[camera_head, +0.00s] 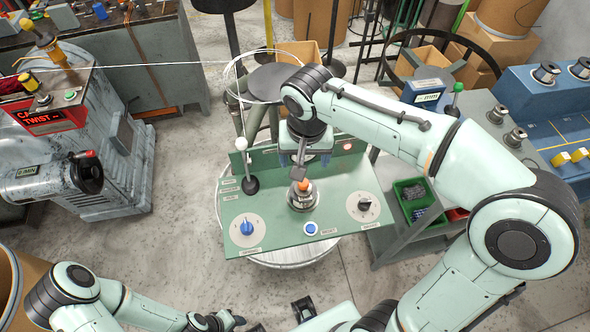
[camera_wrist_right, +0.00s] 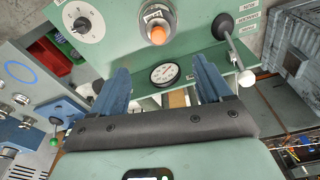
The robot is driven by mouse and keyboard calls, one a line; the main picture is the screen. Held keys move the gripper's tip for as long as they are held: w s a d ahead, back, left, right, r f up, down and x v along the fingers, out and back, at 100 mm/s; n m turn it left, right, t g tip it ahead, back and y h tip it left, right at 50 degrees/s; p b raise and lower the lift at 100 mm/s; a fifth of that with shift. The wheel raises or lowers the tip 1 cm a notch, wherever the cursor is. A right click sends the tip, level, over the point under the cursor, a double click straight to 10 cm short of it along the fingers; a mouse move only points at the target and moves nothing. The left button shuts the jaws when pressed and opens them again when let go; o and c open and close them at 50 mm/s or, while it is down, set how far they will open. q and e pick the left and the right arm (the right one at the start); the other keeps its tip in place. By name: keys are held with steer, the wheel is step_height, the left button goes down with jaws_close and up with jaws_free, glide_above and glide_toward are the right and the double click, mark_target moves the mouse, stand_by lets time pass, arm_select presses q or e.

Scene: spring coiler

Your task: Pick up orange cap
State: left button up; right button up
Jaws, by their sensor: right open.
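The orange cap (camera_head: 303,185) sits on a round grey fixture (camera_head: 303,200) in the middle of a green control panel (camera_head: 275,228). In the right wrist view the cap (camera_wrist_right: 157,35) shows clear beyond the fingertips, roughly centred between them. My right gripper (camera_head: 300,168) is open and empty, just behind the cap in the head view; in its wrist view two blue fingers (camera_wrist_right: 160,72) stand apart, with nothing between them. My left gripper (camera_head: 222,319) is low at the bottom left, far from the cap, and its jaws are not clear.
The panel carries a blue knob (camera_head: 247,227), a black knob (camera_head: 364,203), a blue button (camera_head: 311,228) and a lever with a white ball (camera_head: 241,145). A gauge (camera_wrist_right: 165,74) shows in the wrist view. A green parts bin (camera_head: 420,208) stands to the right.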

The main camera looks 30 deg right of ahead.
glide_above(304, 183)
steer(key=f, duration=0.6)
steer(key=shift+s+a+f+b, duration=0.1)
steer(key=shift+s+f+b, duration=0.15)
steer(key=shift+b, duration=0.1)
steer(key=f, duration=0.4)
steer(key=w+f, duration=0.1)
steer(key=f, duration=0.1)
steer(key=shift+f, duration=0.15)
steer(key=shift+s, duration=0.1)
steer(key=c, duration=1.2)
